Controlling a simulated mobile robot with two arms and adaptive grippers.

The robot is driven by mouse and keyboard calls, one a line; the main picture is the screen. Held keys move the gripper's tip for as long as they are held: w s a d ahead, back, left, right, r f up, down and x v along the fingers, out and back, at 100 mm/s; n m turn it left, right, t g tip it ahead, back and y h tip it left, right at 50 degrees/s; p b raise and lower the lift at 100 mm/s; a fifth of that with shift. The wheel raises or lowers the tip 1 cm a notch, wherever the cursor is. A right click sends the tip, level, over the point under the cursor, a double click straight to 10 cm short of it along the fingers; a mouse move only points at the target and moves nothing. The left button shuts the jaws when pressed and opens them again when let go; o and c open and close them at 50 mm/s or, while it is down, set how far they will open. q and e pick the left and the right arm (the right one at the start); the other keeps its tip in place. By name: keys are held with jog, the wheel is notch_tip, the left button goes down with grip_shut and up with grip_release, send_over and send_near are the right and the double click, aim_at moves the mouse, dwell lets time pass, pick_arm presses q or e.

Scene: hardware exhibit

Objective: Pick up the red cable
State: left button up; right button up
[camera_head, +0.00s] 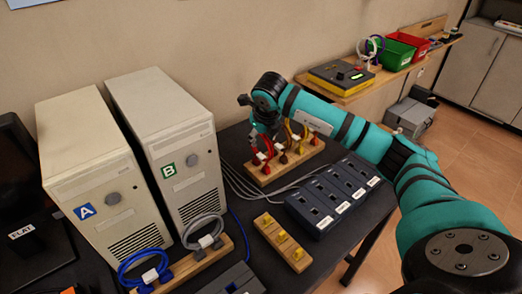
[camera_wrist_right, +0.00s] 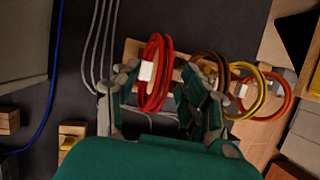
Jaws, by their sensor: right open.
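The red cable (camera_head: 268,149) is a coiled loop with a white band, standing at the left end of a wooden rack (camera_head: 257,177) on the dark table. In the wrist view the red cable (camera_wrist_right: 165,90) shows between the two spread fingers of my right gripper (camera_wrist_right: 158,84), touching neither clearly. Brown, yellow and orange coils stand beside it on the rack. In the head view my right gripper (camera_head: 264,130) is above and behind the red coil, partly hidden. The right gripper is open and empty. My left gripper is not in view.
Two beige towers, A (camera_head: 95,190) and B (camera_head: 175,150), stand at left with a blue coil (camera_head: 145,268) and a grey coil (camera_head: 204,230) before them. Dark blue boxes (camera_head: 333,198) and a block with yellow pieces (camera_head: 283,243) stand in front of the rack.

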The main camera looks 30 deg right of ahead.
grip_shut()
jog(key=shift+r, duration=0.15)
dwell(0.4)
